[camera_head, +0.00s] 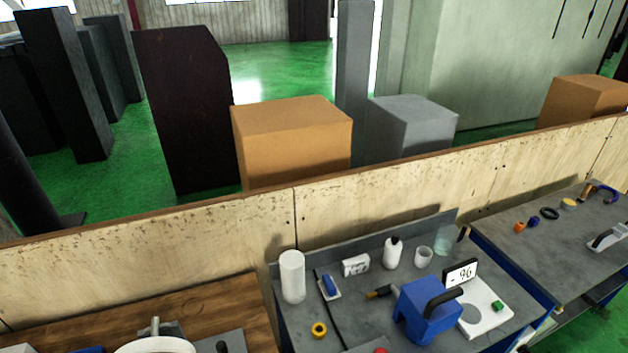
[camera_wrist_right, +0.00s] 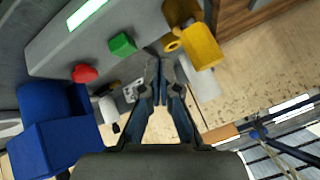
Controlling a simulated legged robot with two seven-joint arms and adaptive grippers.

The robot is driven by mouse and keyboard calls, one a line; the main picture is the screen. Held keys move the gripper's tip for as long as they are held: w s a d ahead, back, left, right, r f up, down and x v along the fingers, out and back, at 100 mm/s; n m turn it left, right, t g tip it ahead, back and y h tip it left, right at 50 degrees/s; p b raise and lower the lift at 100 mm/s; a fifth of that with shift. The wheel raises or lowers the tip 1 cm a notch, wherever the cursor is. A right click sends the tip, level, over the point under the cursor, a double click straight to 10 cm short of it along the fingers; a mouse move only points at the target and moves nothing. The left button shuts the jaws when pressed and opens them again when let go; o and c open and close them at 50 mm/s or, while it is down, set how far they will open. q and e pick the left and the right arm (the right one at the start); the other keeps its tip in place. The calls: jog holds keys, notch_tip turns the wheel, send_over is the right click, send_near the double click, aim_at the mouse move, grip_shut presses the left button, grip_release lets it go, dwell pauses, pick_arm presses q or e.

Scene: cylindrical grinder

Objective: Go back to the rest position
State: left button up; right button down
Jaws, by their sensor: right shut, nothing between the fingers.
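My right gripper (camera_wrist_right: 158,90) shows in the right wrist view, pointing away from the camera. Its two fingers are together with nothing between them. Below its tips in the picture are the lower finger links and the dark gripper body. Neither gripper is in the head view, and my left gripper is in no view. In the right wrist view a green button (camera_wrist_right: 122,44) and a red button (camera_wrist_right: 84,74) lie left of the fingertips, and a yellow part (camera_wrist_right: 192,38) lies just above right of them. I cannot tell the gaps to them.
In the head view a grey bench (camera_head: 320,322) holds a blue block with a black handle (camera_head: 426,310), a white cylinder (camera_head: 292,277), a white bottle (camera_head: 393,252) and a yellow ring (camera_head: 319,330). A wooden partition (camera_head: 240,232) runs behind. A wooden table (camera_head: 225,300) is at left.

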jog(key=s+d+f+n+g+h, duration=0.25)
jog(key=s+d, duration=0.25)
jog(key=s, duration=0.4)
jog(key=s+d+f+n+g+h, duration=0.1)
jog(key=s+d+f, duration=0.25)
jog(key=s, duration=0.65)
notch_tip(320, 180, down, 19)
jog(key=g+b, duration=0.2)
jog(key=b, duration=0.1)
jog(key=s+d+f+b, duration=0.1)
jog(key=s+f, duration=0.3)
jog(key=f, duration=0.7)
jog(key=s+d+f+b, duration=0.15)
jog(key=s+f, duration=0.25)
jog(key=f, duration=0.6)
jog(key=s+d+f+g+b, duration=0.1)
jog(key=s+f+b, duration=0.1)
jog(key=s+f, duration=0.7)
jog(key=s, duration=0.2)
jog(key=shift+s+d+f, duration=0.3)
jog(key=shift+d+f, duration=0.05)
jog(key=shift+d, duration=0.05)
jog(key=shift+h, duration=0.25)
